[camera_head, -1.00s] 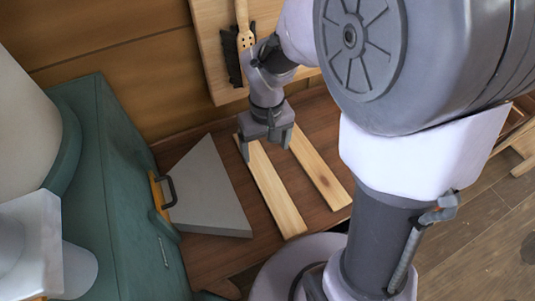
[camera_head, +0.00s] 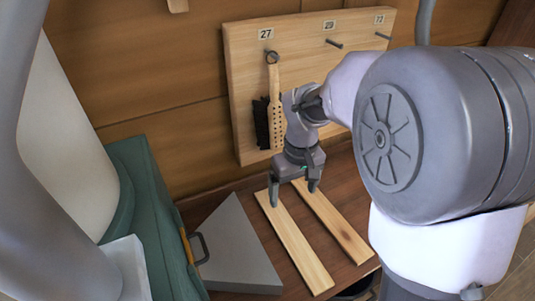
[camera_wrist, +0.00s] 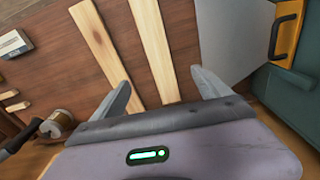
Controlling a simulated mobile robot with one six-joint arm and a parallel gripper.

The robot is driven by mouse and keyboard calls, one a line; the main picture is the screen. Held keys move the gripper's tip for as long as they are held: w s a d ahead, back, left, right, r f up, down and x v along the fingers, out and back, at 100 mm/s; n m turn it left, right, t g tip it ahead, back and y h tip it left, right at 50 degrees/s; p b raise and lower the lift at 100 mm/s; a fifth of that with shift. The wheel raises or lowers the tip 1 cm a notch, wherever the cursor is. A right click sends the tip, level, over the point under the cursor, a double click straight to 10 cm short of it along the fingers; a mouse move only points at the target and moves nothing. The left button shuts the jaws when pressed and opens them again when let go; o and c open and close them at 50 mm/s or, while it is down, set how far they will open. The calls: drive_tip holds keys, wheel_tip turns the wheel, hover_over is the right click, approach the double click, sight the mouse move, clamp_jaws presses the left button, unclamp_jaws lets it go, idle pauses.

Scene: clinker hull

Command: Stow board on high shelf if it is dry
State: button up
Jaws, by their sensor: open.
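Two narrow pale wooden boards lie side by side on a brown wooden top. In the head view the left board (camera_head: 296,243) looks evenly pale, and the right board (camera_head: 335,222) has a faint darker patch. Both also show in the wrist view, with sides swapped: the left board (camera_wrist: 151,45) and the right board (camera_wrist: 97,42). My gripper (camera_head: 294,194) is open above their far ends, pointing down. In the wrist view my gripper (camera_wrist: 163,88) has the left board's end showing between its fingers, with nothing held. No high shelf can be made out.
A grey wedge-shaped slab (camera_head: 238,252) lies left of the boards, beside a green chest (camera_head: 155,215). A numbered peg panel (camera_head: 340,75) with a hanging brush (camera_head: 276,105) stands behind. In the wrist view a small jar (camera_wrist: 57,124) sits lower left.

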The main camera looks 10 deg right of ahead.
drive_tip(key=b, duration=0.5)
hover_over(289, 233)
drive_tip(key=shift+n, duration=0.3)
wheel_tip(289, 233, down, 14)
drive_tip(key=shift+w+d+f, duration=0.1)
drive_tip(key=shift+d, duration=0.05)
wheel_tip(289, 233, down, 6)
drive_tip(key=b, duration=0.3)
drive_tip(key=shift+r, duration=0.4)
